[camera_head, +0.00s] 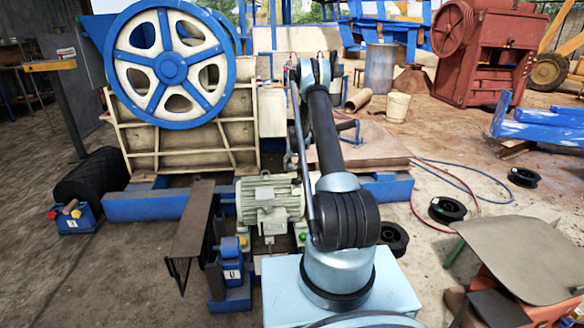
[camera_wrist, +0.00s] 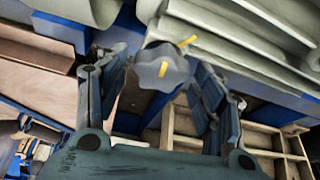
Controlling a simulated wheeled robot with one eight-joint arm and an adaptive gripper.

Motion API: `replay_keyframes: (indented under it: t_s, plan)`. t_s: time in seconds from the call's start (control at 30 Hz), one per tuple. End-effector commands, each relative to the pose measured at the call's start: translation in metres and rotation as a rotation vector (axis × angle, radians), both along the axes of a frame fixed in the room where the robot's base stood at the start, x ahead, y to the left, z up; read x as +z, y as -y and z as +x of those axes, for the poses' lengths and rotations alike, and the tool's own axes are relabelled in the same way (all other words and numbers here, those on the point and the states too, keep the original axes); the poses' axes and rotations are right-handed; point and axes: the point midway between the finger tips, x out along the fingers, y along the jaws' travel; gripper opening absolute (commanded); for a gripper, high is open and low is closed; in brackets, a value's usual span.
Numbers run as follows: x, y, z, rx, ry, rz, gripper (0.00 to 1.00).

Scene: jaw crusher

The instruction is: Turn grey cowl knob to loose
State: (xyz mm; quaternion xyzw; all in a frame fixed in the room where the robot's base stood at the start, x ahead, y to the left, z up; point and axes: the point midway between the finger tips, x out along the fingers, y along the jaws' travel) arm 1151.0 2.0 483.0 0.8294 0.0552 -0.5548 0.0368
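The grey knob (camera_wrist: 157,68) shows in the upper middle of the wrist view. A gap shows on each side of the knob, and I see no clear contact. In the head view, I cannot pick out the knob, and my arm hides part of the area around the pale green motor (camera_head: 270,198).
The large blue-and-white flywheel (camera_head: 170,65) and cream crusher body (camera_head: 190,142) stand behind the motor. A dark plate (camera_head: 193,222) and a small blue box (camera_head: 231,264) lie left of my arm. Black reels (camera_head: 447,209) and hoses lie on the ground to the right.

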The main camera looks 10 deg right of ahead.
Motion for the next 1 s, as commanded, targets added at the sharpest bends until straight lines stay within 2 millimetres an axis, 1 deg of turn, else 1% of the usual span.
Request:
replay_keyframes:
  t_s: [0.03,0.07,0.1,0.13,0.2,0.23,0.43,0.57,0.77,1.0]
  plan:
    - [0.0001,0.0,0.0,0.0,0.0,0.0,0.43]
    - [0.0001,0.0,0.0,0.0,0.0,0.0,0.37]
    - [0.0001,0.0,0.0,0.0,0.0,0.0,0.27]
    - [0.0001,0.0,0.0001,0.0,0.0,0.0,0.22]
    - [0.0001,0.0,0.0,0.0,0.0,0.0,0.22]
    - [0.0001,-0.0046,0.0,0.002,0.0,0.0,0.22]
    - [0.0001,-0.001,0.0001,0.016,0.0,0.001,0.22]
    - [0.0001,-0.0006,0.0002,0.054,0.0,0.003,0.22]
    - [0.0001,0.0012,0.0008,0.176,0.001,0.001,0.22]
    - [-0.0001,0.0023,0.0017,0.393,0.001,0.001,0.22]
